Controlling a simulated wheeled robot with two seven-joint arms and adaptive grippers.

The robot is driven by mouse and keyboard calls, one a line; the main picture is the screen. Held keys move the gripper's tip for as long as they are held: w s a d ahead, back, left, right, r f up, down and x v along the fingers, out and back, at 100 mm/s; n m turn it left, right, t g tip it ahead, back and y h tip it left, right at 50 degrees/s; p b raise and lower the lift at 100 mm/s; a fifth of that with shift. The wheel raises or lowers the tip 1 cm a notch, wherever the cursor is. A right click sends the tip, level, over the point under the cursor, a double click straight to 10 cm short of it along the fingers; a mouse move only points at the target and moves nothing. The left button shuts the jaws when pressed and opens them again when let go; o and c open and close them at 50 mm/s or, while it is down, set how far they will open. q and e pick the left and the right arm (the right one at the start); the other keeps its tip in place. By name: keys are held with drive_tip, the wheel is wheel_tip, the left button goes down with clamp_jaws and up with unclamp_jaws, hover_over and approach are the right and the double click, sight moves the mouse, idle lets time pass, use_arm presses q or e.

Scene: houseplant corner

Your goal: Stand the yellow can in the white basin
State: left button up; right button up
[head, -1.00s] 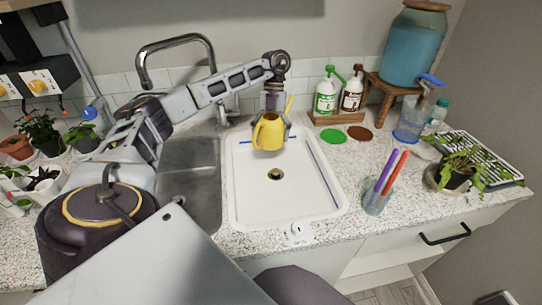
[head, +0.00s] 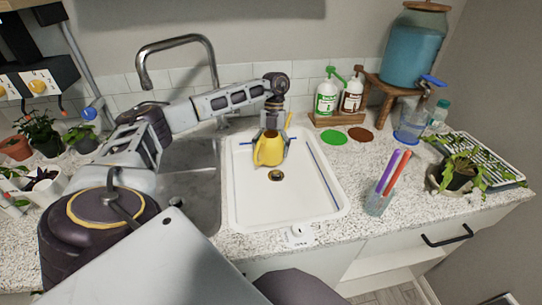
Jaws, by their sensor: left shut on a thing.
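The yellow can (head: 268,151) is a small watering can with a handle at its left and a spout rising at its right. It is upright over the back part of the white basin (head: 290,206), behind the drain. My left gripper (head: 271,136) reaches down from above and is shut on the can. Whether the can's base touches the basin floor cannot be told. The can hides part of the gripper's fingers. My right gripper is not in view.
A steel sink with a tall faucet (head: 178,45) lies left of the basin. Two pump bottles (head: 338,96) stand in a wooden tray behind right, near green and brown discs. A cup with pens (head: 380,195) is at the right. The basin's front is clear.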

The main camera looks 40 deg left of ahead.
use_arm(q)
wheel_tip(320, 180, down, 2)
drive_tip(key=shift+f, duration=0.4)
drive_tip(key=o, duration=1)
drive_tip(key=shift+f, duration=0.1)
drive_tip(key=shift+c, duration=0.2)
drive_tip(key=shift+o, duration=0.2)
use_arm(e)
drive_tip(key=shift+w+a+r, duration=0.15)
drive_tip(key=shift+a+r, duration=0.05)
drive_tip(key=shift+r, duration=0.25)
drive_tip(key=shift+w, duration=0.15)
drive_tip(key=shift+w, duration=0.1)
